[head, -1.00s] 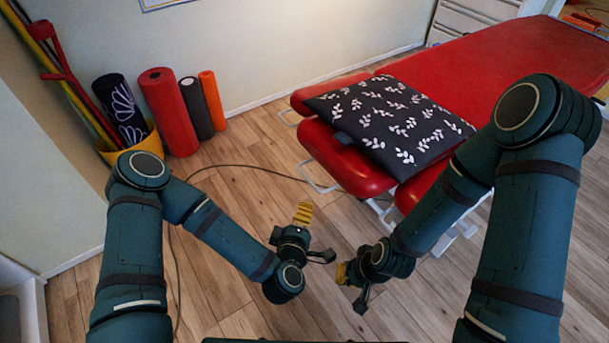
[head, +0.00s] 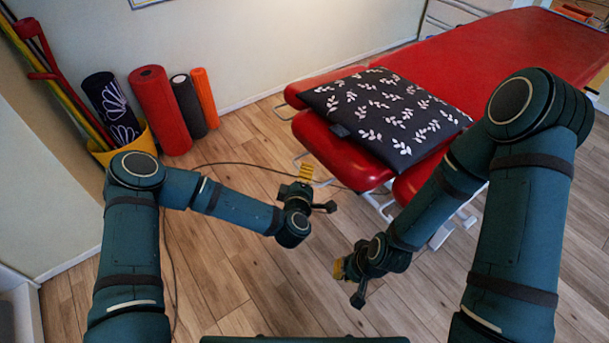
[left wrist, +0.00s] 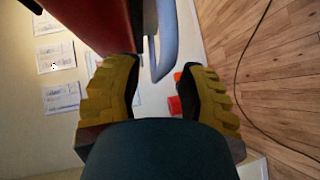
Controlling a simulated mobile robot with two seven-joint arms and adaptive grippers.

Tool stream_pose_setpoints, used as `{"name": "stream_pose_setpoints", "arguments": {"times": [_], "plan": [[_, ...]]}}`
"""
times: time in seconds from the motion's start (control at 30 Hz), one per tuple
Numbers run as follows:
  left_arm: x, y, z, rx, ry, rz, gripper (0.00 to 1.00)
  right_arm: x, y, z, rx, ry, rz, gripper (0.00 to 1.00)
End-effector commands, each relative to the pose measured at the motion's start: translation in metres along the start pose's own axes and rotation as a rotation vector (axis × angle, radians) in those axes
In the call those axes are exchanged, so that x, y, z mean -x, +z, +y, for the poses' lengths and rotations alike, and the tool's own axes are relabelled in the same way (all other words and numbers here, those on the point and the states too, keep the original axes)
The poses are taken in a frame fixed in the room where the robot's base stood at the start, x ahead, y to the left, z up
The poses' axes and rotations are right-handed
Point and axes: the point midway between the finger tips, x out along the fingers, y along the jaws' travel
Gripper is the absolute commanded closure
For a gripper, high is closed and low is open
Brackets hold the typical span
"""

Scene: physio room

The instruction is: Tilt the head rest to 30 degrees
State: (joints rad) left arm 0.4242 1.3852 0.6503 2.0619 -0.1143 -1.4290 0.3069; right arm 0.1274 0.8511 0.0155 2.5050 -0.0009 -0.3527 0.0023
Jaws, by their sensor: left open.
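The red padded head rest (head: 335,150) is at the near end of the treatment table, with a dark leaf-patterned pillow (head: 385,115) covering much of it. Pale metal bars (head: 303,160) stick out below its pads. My left gripper (head: 307,173) is just left of the near pad, apart from it in the head view. In the left wrist view my left gripper (left wrist: 162,95) is open and empty. A grey-blue bar (left wrist: 165,45) lies ahead between its yellow fingers, beside a red pad (left wrist: 90,25). My right gripper (head: 340,268) hangs over the floor; its jaw opening is unclear.
The long red table (head: 500,50) extends to the back right. Red (head: 160,110), dark and orange foam rolls stand by the wall, beside a yellow bin (head: 128,150) holding poles and a crutch. A cable (head: 225,164) runs over the wooden floor, which is otherwise clear between my arms.

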Motion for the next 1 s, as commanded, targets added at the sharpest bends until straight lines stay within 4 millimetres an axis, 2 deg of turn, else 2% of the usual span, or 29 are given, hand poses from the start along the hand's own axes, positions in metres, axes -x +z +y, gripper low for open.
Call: {"name": "stream_pose_setpoints", "arguments": {"times": [0.2, 0.43, 0.47, 0.5, 0.57, 0.6, 1.0], "plan": [[-0.012, 0.0, 0.0003, 0.001, 0.0, 0.0, 0.61, -0.0019, -0.0004, 0.0007, 0.0, 0.0, 0.001, 1.0], [-0.0124, -0.0001, 0.0005, 0.0, 0.0, 0.0, 0.61, -0.0018, -0.0004, 0.0006, 0.0, 0.0, 0.001, 1.0], [-0.0124, -0.0001, 0.0005, 0.0, 0.0, 0.0, 0.58, -0.0018, -0.0004, 0.0006, 0.0, 0.0, 0.001, 1.0], [-0.0123, -0.0001, 0.0005, 0.0, 0.0, 0.0, 0.72, -0.0018, -0.0005, 0.0006, 0.0, 0.0, 0.002, 1.0], [-0.0123, -0.0001, 0.0005, 0.0, 0.0, 0.0, 0.93, -0.0018, -0.0004, 0.0006, 0.0, 0.0, 0.001, 1.0], [-0.0123, -0.0001, 0.0005, 0.0, 0.0, 0.0, 1.0, -0.0018, -0.0004, 0.0006, 0.0, 0.0, 0.001, 1.0], [-0.0119, -0.0007, 0.0043, -0.003, -0.002, 0.0, 1.0, 0.0014, -0.0007, -0.0006, 0.0, 0.0, 0.001, 1.0]]}}
